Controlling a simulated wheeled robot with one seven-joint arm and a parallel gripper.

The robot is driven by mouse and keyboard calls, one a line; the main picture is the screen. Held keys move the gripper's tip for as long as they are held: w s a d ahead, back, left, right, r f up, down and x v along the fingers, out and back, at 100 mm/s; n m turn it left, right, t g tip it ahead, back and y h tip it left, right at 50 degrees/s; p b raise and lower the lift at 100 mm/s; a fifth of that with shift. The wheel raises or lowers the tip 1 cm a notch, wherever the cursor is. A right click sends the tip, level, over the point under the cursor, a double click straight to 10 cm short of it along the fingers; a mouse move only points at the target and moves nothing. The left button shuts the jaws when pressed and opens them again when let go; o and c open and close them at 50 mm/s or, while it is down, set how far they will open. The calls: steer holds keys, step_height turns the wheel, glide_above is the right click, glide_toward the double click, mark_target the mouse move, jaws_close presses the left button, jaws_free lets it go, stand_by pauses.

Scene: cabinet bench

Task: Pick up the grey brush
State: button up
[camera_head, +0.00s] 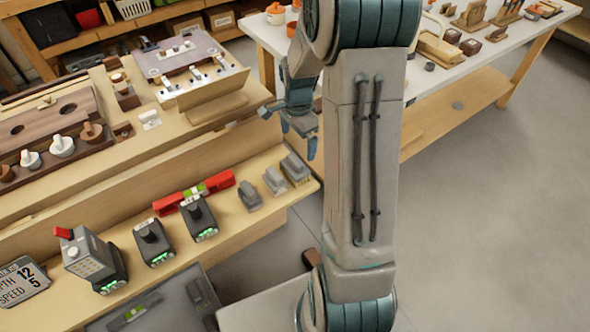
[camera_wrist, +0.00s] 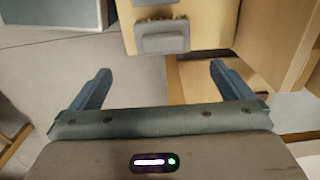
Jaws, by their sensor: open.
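Three small grey block-like items sit at the right end of the lower wooden shelf in the head view: one at the end (camera_head: 295,168), a middle one (camera_head: 275,180) and a left one (camera_head: 251,194). My gripper (camera_head: 299,138) is open and empty, above and beyond the shelf's end. Its two spread fingers also show in the wrist view (camera_wrist: 160,75).
A red level-like tool (camera_head: 220,181) and dark devices (camera_head: 154,242) with green lights stand left on the shelf (camera_head: 275,220). The bench top (camera_head: 130,150) rises behind it. A white-topped table (camera_head: 440,85) stands at the back right. Grey floor (camera_head: 490,220) is open at right.

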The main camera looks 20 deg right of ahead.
mark_target(297, 160)
step_height(297, 160, down, 7)
steer(key=shift+f+b, duration=0.15)
steer(key=shift+b, duration=0.15)
steer(key=shift+w+a+f, duration=0.1)
steer(key=shift+a+f, duration=0.1)
steer(key=shift+f, duration=1.2)
steer(key=shift+w+a+f, duration=0.1)
steer(key=shift+a+f, duration=0.05)
steer(key=shift+f, duration=1.2)
steer(key=c, duration=0.9)
